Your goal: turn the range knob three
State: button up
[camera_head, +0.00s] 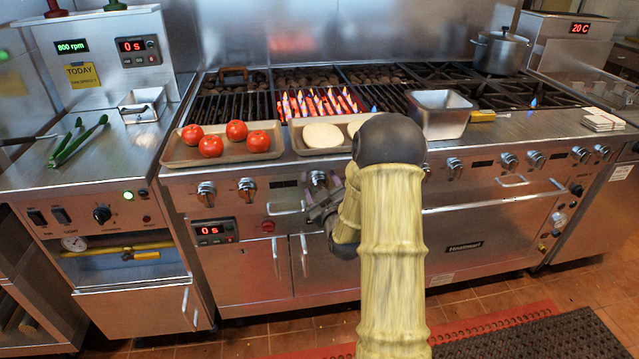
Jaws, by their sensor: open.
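A row of metal range knobs runs along the front panel (280,196) below the grill top. The third visible knob from the left (318,179) sits just above and beside my gripper (320,204). The first knob (206,190) and second knob (247,187) are to its left, and the knob (454,166) right of my arm is clear. My gripper is open and close to the third knob; I cannot tell whether it touches it. My forearm hides the panel to the right of my gripper.
A tray of tomatoes (172,156) and a tray with pale round patties (300,147) lie on the front ledge above the knobs. Flames (318,103) burn on the grate behind. A steel pan (443,122) stands right of my arm. A bar handle (285,208) juts out left of my gripper.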

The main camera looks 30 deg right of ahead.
jog(key=shift+w+a, duration=0.1)
jog(key=shift+a, duration=0.05)
jog(key=shift+s, duration=0.3)
jog(key=c, duration=0.3)
jog(key=shift+a, duration=0.2)
jog(key=c, duration=0.7)
jog(key=shift+d, duration=0.1)
